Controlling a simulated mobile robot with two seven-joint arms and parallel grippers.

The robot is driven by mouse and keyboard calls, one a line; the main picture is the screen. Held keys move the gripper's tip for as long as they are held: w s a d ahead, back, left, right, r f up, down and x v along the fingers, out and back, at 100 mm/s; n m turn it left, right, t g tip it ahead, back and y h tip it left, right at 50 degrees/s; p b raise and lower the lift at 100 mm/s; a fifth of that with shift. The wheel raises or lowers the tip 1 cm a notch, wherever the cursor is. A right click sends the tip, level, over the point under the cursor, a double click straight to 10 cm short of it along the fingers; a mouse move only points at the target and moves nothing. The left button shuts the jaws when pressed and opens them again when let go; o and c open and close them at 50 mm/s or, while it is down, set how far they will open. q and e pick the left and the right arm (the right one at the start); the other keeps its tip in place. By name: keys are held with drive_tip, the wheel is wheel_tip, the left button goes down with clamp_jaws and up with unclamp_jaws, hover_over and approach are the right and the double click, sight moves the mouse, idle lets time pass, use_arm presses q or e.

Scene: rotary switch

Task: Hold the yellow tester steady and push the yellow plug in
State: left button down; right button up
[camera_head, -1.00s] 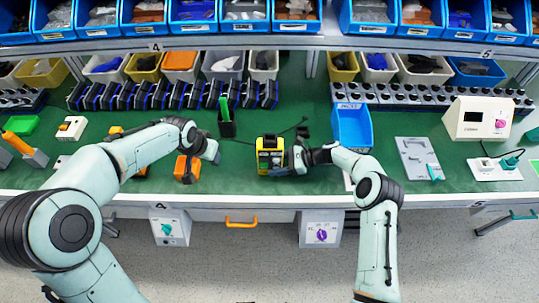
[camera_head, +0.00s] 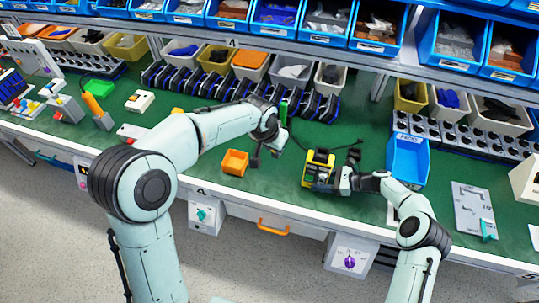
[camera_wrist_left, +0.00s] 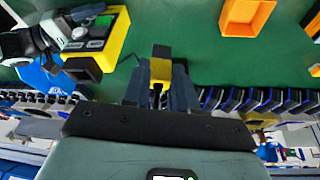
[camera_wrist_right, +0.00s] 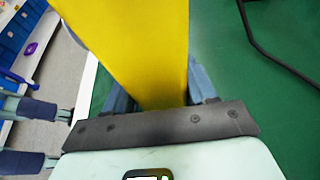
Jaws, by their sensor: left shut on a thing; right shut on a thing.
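The yellow tester (camera_head: 318,166), with a dark front, stands on the green bench; it also shows at upper left in the left wrist view (camera_wrist_left: 116,40). My right gripper (camera_head: 338,181) is shut on its side. The tester's yellow body (camera_wrist_right: 140,45) fills the space between the fingers in the right wrist view. My left gripper (camera_wrist_left: 160,88) is shut on the yellow plug (camera_wrist_left: 161,53), which sticks out between the fingertips. The plug is apart from the tester, with green bench between them. In the head view the left gripper (camera_head: 264,154) is left of the tester, and the plug is too small to tell.
An open orange bin (camera_head: 235,162) stands just left of my left gripper. A blue bin (camera_head: 407,158) stands right of the tester. A row of dark holders (camera_head: 220,85) lies behind. A black cable (camera_wrist_right: 262,45) runs on the bench near the tester.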

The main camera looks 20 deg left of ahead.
use_arm(q)
drive_tip(key=w+d+r+n, duration=0.1)
drive_tip(key=w+d+r, duration=0.1)
drive_tip(key=d+r, duration=0.2)
drive_tip(key=w+d+r+n+y, duration=0.1)
drive_tip(key=d+r, duration=0.3)
drive_tip(key=d, duration=0.6)
drive_tip(key=shift+w+r+n, duration=0.35)
drive_tip(key=shift+w+n, duration=0.05)
drive_tip(key=shift+w, duration=0.05)
drive_tip(key=shift+f, duration=2.9)
drive_tip(key=shift+f, duration=1.6)
drive_tip(key=c, duration=0.8)
unclamp_jaws()
drive_tip(key=shift+r, duration=0.1)
